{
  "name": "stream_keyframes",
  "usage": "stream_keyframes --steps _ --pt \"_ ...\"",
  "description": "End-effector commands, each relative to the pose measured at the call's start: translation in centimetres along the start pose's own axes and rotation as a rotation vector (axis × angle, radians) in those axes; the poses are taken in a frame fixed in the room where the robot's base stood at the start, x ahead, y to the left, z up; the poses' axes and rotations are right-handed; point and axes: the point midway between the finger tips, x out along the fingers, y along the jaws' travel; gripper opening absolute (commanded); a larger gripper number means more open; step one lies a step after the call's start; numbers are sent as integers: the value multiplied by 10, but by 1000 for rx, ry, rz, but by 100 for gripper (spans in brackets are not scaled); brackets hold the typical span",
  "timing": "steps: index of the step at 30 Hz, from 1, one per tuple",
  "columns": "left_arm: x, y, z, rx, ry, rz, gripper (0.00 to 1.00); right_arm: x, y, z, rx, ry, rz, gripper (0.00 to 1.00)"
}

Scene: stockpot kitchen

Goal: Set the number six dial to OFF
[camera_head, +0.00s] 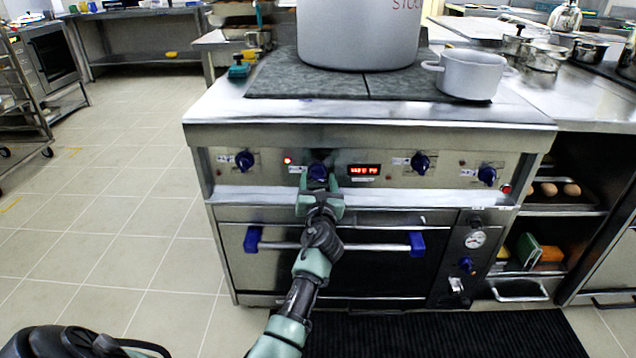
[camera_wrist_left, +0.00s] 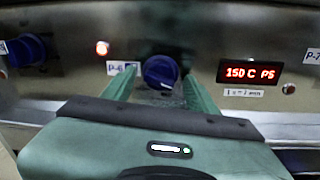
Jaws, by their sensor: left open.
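The number six dial (camera_head: 318,171) is a round blue knob on the stove's front panel, with a label reading P-6 beside it in the left wrist view. In that view the dial (camera_wrist_left: 160,72) stands between and beyond the fingertips of my left gripper (camera_wrist_left: 158,82). Contact cannot be told. My right gripper is not in view.
Other blue dials sit on the panel: one at left (camera_head: 244,160), two at right (camera_head: 420,163). Below is an oven door handle (camera_head: 370,247) with blue ends. A large stockpot (camera_head: 358,35) and a smaller pot (camera_head: 468,75) stand on the stove.

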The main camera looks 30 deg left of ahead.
Motion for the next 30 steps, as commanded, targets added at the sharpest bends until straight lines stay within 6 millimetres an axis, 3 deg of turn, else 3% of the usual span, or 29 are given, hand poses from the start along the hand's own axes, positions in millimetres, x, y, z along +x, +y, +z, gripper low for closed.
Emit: stream_keyframes --steps 12,18,26,30 --pt "5 0 0 -1 1 0 56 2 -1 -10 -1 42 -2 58" --pt "5 0 0 -1 0 -1 0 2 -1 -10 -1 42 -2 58" --pt "5 0 0 -18 2 -1 0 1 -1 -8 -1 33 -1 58" --pt "5 0 1 -68 5 -2 0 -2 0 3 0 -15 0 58"
